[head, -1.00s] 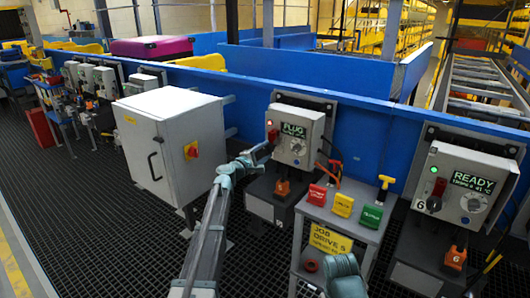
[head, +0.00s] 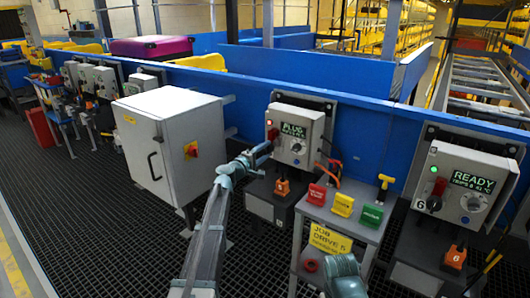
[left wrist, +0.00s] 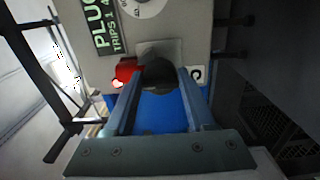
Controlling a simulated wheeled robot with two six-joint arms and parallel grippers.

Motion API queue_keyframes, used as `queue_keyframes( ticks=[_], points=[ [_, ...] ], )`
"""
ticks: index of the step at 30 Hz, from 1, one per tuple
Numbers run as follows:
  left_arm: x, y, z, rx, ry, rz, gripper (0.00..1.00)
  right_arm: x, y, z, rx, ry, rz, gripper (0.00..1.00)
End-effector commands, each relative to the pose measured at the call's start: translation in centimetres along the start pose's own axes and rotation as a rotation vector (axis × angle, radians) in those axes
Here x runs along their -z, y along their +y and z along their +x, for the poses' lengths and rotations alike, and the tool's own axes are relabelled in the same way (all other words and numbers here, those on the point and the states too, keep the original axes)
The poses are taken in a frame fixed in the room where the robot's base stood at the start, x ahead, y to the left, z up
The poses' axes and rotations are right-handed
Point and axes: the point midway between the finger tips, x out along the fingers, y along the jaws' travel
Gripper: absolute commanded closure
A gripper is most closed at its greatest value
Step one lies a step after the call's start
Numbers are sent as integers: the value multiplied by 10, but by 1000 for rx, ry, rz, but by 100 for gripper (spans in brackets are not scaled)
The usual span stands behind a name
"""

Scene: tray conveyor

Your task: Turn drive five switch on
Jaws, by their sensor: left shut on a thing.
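The drive five box (head: 313,125) is a grey unit on the blue wall, with a green-lettered display reading PLUG and a round dial. It fills the top of the left wrist view (left wrist: 185,25). Its switch shows there as a dark knob (left wrist: 160,73) with a red part (left wrist: 127,70) at its left. My left gripper (head: 268,149) is at the box's lower left. In the left wrist view its two fingers (left wrist: 157,95) are shut on the dark knob, one on each side. The knob's lower part is partly hidden. Only a link of my right arm shows.
A small stand (head: 345,229) with red, yellow and green tags and a yellow JOB DRIVE 5 sign stands at the right of my left arm. A large grey cabinet (head: 145,155) stands left. The drive six box (head: 480,165) reads READY at far right.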

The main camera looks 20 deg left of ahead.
Motion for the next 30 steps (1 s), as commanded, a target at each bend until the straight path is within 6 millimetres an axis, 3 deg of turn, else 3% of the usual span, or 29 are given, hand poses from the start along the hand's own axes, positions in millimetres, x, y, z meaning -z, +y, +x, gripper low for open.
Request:
queue_keyframes(
  ticks=[3, 4, 9, 20, 30],
  points=[
    [-1, -1, -1, 2, -3, 5, 100, 0, 0, 0, 0, 0, 0, 50],
    [-1, -1, -1, 2, -3, 5, 43, 0, 0, 0, 0, 0, 0, 50],
    [-1, 0, -1, 1, -2, 3, 16, 0, 0, 0, 0, 0, 0, 50],
    [-1, 0, -7, 1, 0, 1, 16, 0, 0, 0, 0, 0, 0, 50],
    [-2, 0, -75, 1, 1, 1, 16, 0, 0, 0, 0, 0, 0, 50]
  ],
)
